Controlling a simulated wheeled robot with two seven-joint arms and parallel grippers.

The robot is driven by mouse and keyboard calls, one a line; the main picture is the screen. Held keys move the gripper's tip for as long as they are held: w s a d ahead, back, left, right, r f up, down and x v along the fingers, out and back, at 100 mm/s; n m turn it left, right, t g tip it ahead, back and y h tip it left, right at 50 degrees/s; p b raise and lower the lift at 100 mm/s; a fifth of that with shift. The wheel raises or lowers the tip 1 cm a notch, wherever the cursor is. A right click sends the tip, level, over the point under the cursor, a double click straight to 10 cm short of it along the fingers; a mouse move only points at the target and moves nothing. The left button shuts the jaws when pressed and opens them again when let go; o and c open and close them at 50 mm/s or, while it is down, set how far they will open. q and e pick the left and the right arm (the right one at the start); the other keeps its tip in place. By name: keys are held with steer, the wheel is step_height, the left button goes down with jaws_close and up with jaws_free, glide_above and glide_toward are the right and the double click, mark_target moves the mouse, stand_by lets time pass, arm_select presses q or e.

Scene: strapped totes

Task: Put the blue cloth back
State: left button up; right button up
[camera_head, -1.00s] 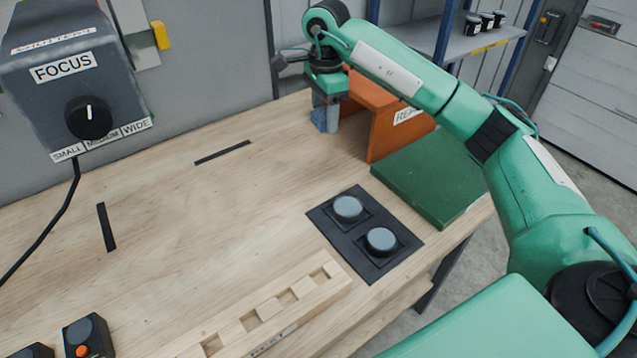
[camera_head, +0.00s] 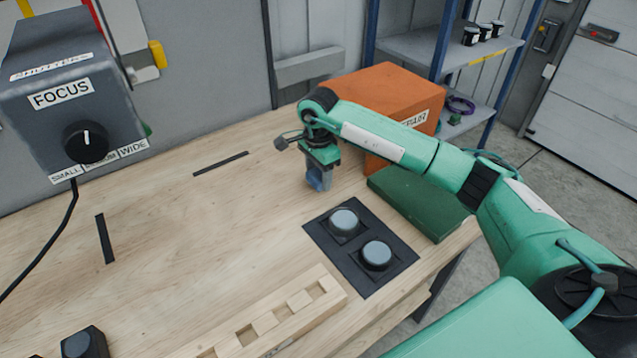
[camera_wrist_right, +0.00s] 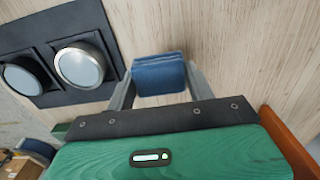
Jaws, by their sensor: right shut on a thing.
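The blue cloth (camera_wrist_right: 159,75) is a small folded pad between the fingers of my right gripper (camera_wrist_right: 158,85), which is shut on it. In the head view the right gripper (camera_head: 319,178) points down over the table, with the cloth (camera_head: 317,180) partly hidden between its fingers. It is left of the green mat and behind the black plate with two round pieces. I cannot tell whether the cloth touches the table. My left gripper is not in view.
The black plate (camera_head: 322,234) holds two grey round pieces. A green mat (camera_head: 425,200) and an orange box (camera_head: 375,88) lie to the right. A wooden slotted block (camera_head: 285,312) is in front. A FOCUS box (camera_head: 70,80) stands at left. The table's middle is clear.

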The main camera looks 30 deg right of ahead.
mark_target(319, 196)
steer(key=shift+f, duration=0.65)
step_height(319, 196, down, 2)
steer(key=shift+s+f+p, duration=0.1)
steer(key=shift+f+p, duration=0.15)
steer(key=shift+p, duration=0.25)
steer(key=shift+f, duration=0.35)
steer(key=shift+f, duration=0.1)
steer(key=shift+f, duration=0.15)
steer(key=o, duration=1)
steer(key=shift+o, duration=0.2)
